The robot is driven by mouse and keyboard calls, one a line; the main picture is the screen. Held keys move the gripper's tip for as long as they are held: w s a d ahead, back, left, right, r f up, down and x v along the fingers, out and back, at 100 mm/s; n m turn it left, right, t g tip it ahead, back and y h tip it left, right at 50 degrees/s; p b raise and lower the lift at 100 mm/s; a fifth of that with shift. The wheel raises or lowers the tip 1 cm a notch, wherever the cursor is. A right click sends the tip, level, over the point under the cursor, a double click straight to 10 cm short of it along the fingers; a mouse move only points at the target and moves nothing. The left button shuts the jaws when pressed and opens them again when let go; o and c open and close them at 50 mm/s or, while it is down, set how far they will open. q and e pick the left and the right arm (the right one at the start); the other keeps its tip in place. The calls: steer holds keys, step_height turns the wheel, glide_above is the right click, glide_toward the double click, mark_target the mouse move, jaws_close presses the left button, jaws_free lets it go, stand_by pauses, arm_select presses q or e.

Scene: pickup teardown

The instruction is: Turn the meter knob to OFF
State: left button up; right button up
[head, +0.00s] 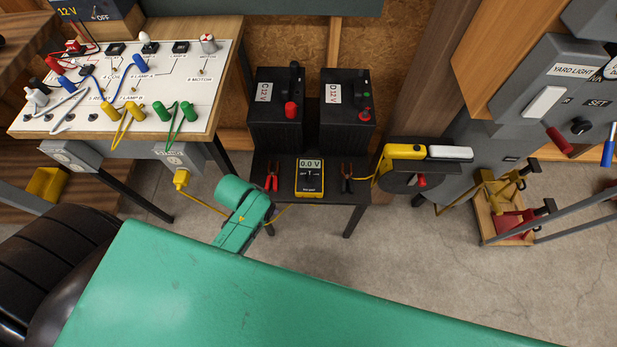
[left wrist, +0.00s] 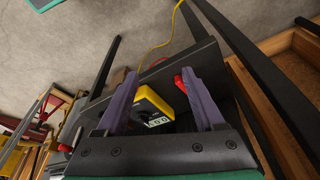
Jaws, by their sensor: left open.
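The yellow and black meter (head: 309,178) lies on a small black table (head: 330,189), its display lit at 0.0 V. Its dark knob (head: 310,174) is below the display; its pointer setting is too small to read. In the left wrist view the meter (left wrist: 151,103) appears between the two purple fingers of my left gripper (left wrist: 159,76), with its display toward the palm. The fingers are spread apart and empty. The meter lies beyond them, and I see no contact. The knob is not clear there. My left fingers cannot be made out in the head view. My right gripper is not in view.
A red clamp (head: 272,177) and a black clamp (head: 346,178) flank the meter. Batteries C (head: 276,120) and D (head: 346,120) stand behind it. A wired white board (head: 130,90) is at left, a grey panel (head: 540,90) at right. A broad teal surface (head: 250,300) fills the foreground.

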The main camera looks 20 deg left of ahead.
mark_target(309, 176)
arm_select(q)
steer(key=w+d+r+m+h+b, duration=0.4)
steer(key=w+d+r+m, duration=0.55)
steer(key=d, duration=0.25)
steer(key=w+a+m+g, duration=0.2)
steer(key=w+a+m, duration=0.15)
steer(key=a, duration=0.55)
steer(key=shift+n, duration=0.3)
steer(key=x, duration=0.4)
steer(key=b+x, duration=0.1)
steer(key=x, duration=0.9)
steer(key=shift+w+d+b, duration=0.1)
steer(key=shift+w+b, duration=0.2)
steer(key=shift+w, duration=0.1)
jaws_close()
